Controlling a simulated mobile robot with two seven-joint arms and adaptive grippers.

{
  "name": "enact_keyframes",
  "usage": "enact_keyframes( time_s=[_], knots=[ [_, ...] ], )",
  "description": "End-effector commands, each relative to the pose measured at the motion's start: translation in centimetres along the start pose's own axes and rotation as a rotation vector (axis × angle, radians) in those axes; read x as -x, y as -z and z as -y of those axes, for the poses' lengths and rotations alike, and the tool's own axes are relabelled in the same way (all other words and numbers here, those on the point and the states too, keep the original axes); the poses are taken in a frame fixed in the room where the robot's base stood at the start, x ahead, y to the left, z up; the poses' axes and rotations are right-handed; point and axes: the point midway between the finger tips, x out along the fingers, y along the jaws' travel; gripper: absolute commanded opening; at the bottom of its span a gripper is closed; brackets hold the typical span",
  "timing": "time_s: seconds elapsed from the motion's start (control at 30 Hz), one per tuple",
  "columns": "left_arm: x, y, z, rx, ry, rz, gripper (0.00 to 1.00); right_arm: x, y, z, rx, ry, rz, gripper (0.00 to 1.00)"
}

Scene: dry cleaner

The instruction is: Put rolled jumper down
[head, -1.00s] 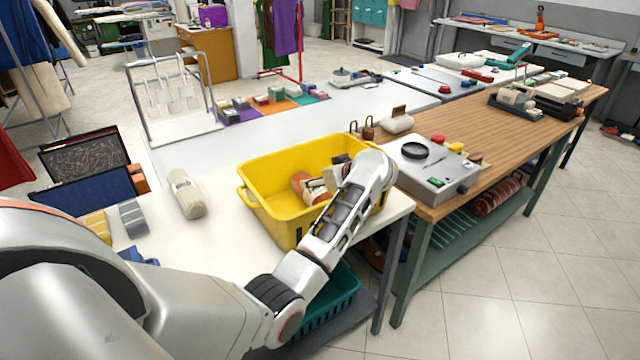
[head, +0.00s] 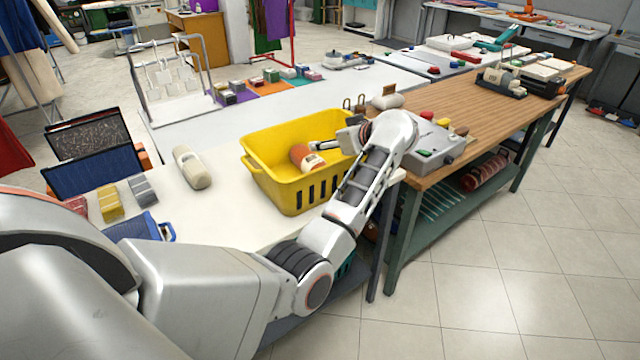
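A rolled red-brown garment (head: 304,158) with a pale band lies inside the yellow basket (head: 275,185), on the pale table. My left arm reaches in from the left and bends over the basket's right side. My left gripper (head: 322,146) is inside the basket's outline, close to the right end of the roll. The wrist partly hides the fingers, and I cannot tell whether they touch the roll or how far apart they are. A beige roll (head: 192,167) lies on the table left of the basket. My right gripper is not in view.
Folded yellow (head: 109,203) and grey (head: 142,190) cloths and a blue item (head: 140,228) lie at the table's left. A grey device (head: 432,142) stands on the wooden bench to the right. Bare table top lies between the beige roll and the basket.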

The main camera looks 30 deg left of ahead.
Motion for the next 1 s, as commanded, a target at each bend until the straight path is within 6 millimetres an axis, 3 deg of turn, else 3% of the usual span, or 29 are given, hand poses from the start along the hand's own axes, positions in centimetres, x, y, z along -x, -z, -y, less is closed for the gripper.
enact_keyframes(
  time_s=[0.07,0.17,0.27,0.33,0.47,0.57,0.67,0.7,0.77,0.8,0.87,0.9,1.0],
  knots=[
    [-1.2,1.5,2.2,0.057,0.002,-0.135,0.62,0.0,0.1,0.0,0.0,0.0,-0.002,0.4],
    [-1.0,5.0,5.4,0.153,-0.046,-0.391,0.62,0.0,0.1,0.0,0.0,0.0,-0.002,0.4],
    [1.6,8.2,8.3,0.224,-0.161,-0.657,0.62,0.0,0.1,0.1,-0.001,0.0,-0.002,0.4],
    [4.5,9.6,9.8,0.245,-0.277,-0.815,0.62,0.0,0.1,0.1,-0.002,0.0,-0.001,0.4],
    [10.8,9.2,11.3,0.203,-0.541,-1.02,0.62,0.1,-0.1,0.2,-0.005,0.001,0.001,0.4],
    [14.2,4.8,10.8,0.076,-0.766,-1.057,0.62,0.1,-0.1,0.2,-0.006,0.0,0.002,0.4],
    [15.1,-3.6,9.8,-0.124,-0.976,-0.967,0.62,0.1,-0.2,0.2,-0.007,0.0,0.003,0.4],
    [15.1,-7.4,9.8,-0.201,-1.042,-0.906,0.62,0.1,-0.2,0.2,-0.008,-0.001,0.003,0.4],
    [14.7,-12.8,10.2,-0.311,-1.119,-0.805,0.62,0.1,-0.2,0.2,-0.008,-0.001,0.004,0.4],
    [14.3,-16.5,10.9,-0.379,-1.159,-0.73,0.62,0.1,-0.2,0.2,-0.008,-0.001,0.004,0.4],
    [13.7,-21.8,12.5,-0.477,-1.202,-0.612,0.62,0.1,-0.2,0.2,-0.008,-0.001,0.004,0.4],
    [13.2,-25.2,13.9,-0.54,-1.221,-0.531,0.62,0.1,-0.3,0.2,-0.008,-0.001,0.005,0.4],
    [12.1,-32.8,18.2,-0.681,-1.233,-0.333,0.62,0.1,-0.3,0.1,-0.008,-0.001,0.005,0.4]
  ],
)
